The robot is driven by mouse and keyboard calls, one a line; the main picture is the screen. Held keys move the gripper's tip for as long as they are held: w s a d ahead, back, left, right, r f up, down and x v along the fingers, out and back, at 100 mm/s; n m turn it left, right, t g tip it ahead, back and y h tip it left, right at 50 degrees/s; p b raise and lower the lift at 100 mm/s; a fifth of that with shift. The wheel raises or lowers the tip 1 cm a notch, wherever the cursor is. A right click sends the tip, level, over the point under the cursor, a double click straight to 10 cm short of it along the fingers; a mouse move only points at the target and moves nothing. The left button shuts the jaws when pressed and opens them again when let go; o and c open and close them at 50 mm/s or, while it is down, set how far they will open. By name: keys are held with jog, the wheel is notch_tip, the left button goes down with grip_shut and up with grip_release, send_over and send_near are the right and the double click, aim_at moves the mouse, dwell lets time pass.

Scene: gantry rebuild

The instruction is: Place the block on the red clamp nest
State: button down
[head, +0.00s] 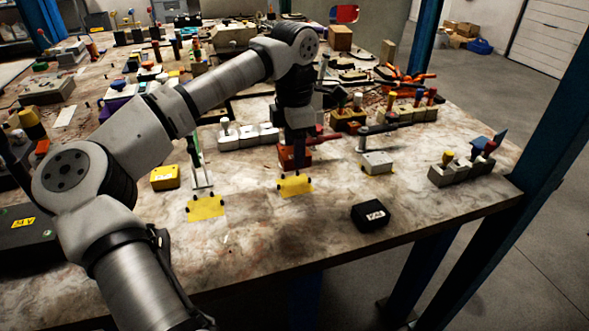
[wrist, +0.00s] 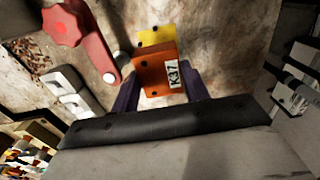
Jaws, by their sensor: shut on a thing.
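An orange-red block (wrist: 155,72) with a white "K37" label sits between the two dark fingers of my gripper (wrist: 158,86) in the wrist view. My gripper is shut on it. In the head view my gripper (head: 294,148) points down, with the orange-red block (head: 291,160) low at its tip. The red clamp (wrist: 92,40), with its round knob and arm, lies left of the block in the wrist view. Its red arm (head: 326,138) shows right of my gripper in the head view. A yellow plate (head: 296,186) lies just in front of the block. Contact beneath the block is hidden.
A yellow block (head: 165,177) and another yellow plate (head: 206,207) lie to the left. A grey block (head: 376,163) sits to the right, and a black labelled block (head: 370,215) nearer the front edge. White blocks (head: 248,135) stand behind. The front table is mostly clear.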

jog(key=shift+f, duration=3)
jog(key=shift+f, duration=0.1)
jog(key=c, duration=0.7)
grip_release()
jog(key=shift+f, duration=0.1)
notch_tip(320, 180, up, 12)
jog(key=shift+r, duration=0.2)
